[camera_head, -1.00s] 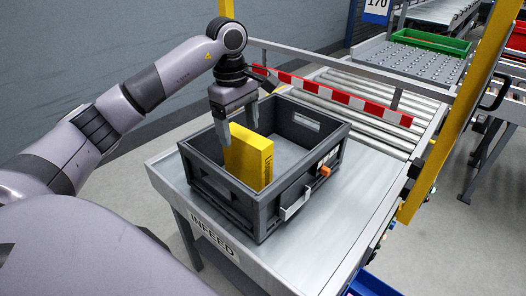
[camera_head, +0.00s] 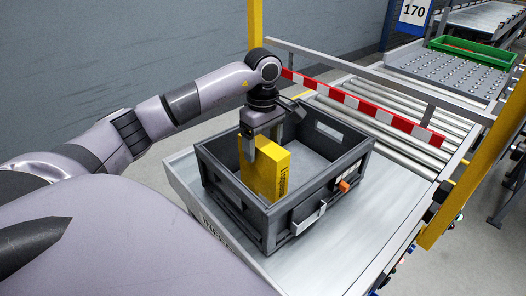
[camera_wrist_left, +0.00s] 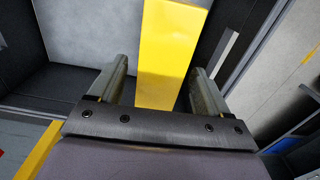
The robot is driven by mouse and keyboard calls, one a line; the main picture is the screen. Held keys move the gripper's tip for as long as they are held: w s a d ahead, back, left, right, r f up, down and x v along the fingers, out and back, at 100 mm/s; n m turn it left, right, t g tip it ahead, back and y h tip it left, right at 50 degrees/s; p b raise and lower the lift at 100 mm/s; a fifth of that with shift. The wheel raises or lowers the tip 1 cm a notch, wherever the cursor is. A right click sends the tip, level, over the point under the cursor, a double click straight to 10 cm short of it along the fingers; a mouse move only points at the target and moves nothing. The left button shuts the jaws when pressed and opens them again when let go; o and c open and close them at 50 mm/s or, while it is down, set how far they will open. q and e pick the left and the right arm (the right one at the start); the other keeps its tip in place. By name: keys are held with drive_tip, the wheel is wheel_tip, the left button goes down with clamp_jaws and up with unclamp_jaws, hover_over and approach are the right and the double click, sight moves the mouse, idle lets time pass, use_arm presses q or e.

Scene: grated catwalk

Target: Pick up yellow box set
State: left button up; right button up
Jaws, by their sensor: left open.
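The yellow box set (camera_head: 268,172) stands upright inside a dark grey crate (camera_head: 276,232), near the crate's left wall. Dark lettering runs down its side. My left gripper (camera_head: 262,150) is over the box from above, with its fingers lowered beside the box's upper part. In the left wrist view, the yellow box (camera_wrist_left: 168,55) lies between the two open fingers (camera_wrist_left: 157,88), with a gap visible on each side. I cannot see the box's bottom edge in the head view. My right gripper is not in view.
The crate stands on a metal infeed table (camera_head: 350,218). A red and white striped bar (camera_head: 365,108) and rollers (camera_head: 400,135) lie behind it. A yellow post (camera_head: 480,165) rises at right. A green tray (camera_head: 475,50) is farther back. The rest of the crate floor looks empty.

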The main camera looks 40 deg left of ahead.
use_arm(q)
drive_tip(key=shift+f, duration=0.15)
clamp_jaws()
